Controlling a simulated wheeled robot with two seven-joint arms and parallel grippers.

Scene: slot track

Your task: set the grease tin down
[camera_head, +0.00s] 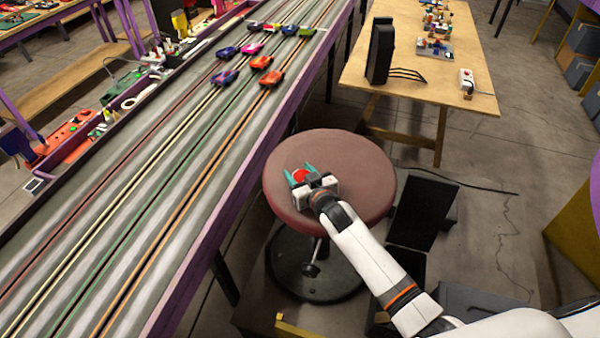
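The grease tin, a small round red thing (299,175), is at the left part of the round brown-red stool seat (345,170). My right gripper (300,174) reaches in from the lower right, low over the seat. Its two teal fingers are on either side of the tin, and the tin fills the space between them. The tin is at or just above the seat; I cannot tell whether it touches. The white gripper body hides its near side. My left gripper is not in view.
A slot track (160,180) with several toy cars runs along the left, its purple edge close to the stool. A wooden table (420,75) with a black panel (380,50) stands behind. The seat's right and back parts are clear.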

